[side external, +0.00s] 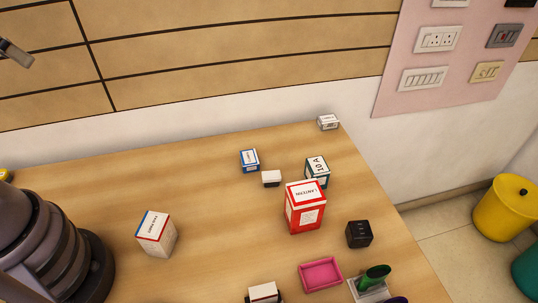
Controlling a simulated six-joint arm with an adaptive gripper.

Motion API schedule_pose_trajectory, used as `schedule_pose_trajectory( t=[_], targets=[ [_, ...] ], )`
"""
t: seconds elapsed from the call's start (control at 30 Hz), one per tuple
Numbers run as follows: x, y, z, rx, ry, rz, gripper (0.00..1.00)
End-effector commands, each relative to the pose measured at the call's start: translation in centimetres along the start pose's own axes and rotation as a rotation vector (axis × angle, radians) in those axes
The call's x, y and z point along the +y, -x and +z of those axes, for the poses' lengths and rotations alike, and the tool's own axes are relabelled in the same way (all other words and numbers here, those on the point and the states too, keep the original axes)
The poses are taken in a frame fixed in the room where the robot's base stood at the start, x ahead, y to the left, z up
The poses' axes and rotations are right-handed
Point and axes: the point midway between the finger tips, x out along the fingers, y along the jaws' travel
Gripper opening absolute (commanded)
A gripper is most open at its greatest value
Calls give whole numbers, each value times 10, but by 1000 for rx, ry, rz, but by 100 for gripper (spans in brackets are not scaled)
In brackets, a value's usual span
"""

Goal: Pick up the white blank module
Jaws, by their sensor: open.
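Two small blocks with plain white tops could be the white blank module; I cannot tell which is. One white-topped block (271,177) lies mid-table, just below a small blue-and-white box. The other white-topped block (263,291) is at the bottom edge of the view, with dark parts at its sides. Part of my gripper (16,53) shows at the top left edge, high above the table and far from both blocks. Only a tip is visible, with nothing seen in it; the rest is out of frame.
A red-and-white box (305,208), a teal-and-white box (317,171) and a black cube (359,234) stand right of the middle block. A pink tray (320,274) is at the front. A white box (155,234) stands left. Wood between is clear.

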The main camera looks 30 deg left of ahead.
Motion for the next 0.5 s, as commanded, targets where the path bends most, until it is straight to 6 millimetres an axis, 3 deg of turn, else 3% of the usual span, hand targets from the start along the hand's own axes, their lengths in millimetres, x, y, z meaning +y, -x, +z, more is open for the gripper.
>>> schedule_pose_trajectory(
  t=[0.17, 0.27, 0.37, 0.5],
  targets=[
    [-2, -4, -6, 2, -9, -9, 63],
    [-8, -18, -26, 15, -45, -39, 63],
    [-16, -46, -60, 40, -121, -80, 63],
    [-22, -102, -110, 94, -279, -110, 63]
  ],
)
